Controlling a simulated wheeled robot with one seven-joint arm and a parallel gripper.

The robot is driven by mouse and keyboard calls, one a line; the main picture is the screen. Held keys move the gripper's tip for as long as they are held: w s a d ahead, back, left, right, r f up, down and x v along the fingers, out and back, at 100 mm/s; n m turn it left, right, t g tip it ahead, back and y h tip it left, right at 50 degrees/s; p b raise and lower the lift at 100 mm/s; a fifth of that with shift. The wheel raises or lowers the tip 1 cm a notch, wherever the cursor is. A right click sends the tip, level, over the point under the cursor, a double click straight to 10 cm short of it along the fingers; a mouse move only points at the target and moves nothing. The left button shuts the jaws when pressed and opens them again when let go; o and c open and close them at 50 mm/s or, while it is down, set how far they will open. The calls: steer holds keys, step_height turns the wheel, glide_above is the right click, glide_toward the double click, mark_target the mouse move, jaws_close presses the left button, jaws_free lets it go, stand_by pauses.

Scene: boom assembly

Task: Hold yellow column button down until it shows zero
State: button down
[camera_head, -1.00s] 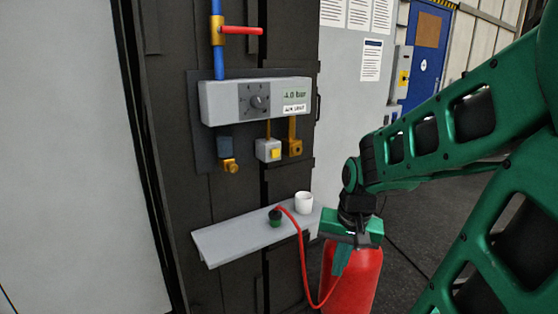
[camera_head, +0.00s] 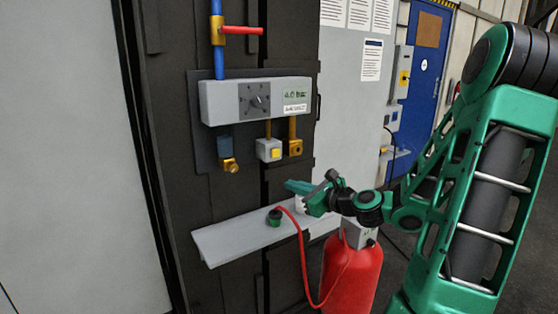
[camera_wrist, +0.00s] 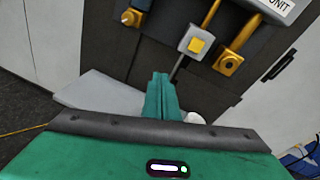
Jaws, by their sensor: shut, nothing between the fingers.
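The yellow button (camera_head: 275,153) sits on the front of a small grey box (camera_head: 263,147) under the grey pressure unit (camera_head: 225,100) on the dark column. The shut fingers also show in the wrist view (camera_wrist: 159,78).
A grey shelf (camera_head: 230,239) below holds a green-and-black fitting (camera_head: 275,217) with a red hose (camera_head: 302,255). A white cup (camera_head: 300,205) is mostly hidden behind my gripper. A red cylinder (camera_head: 350,270) stands beneath my arm. Brass fittings (camera_head: 293,147) flank the button box.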

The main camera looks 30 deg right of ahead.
steer(key=d+r+m+t+h, duration=0.2)
steer(key=d+r+m, duration=0.2)
steer(key=shift+s+d, duration=0.2)
steer(key=shift+d, duration=0.05)
steer(key=shift+w, duration=0.15)
steer(key=shift+w+a, duration=0.1)
steer(key=shift+w, duration=0.75)
steer(key=shift+w, duration=0.2)
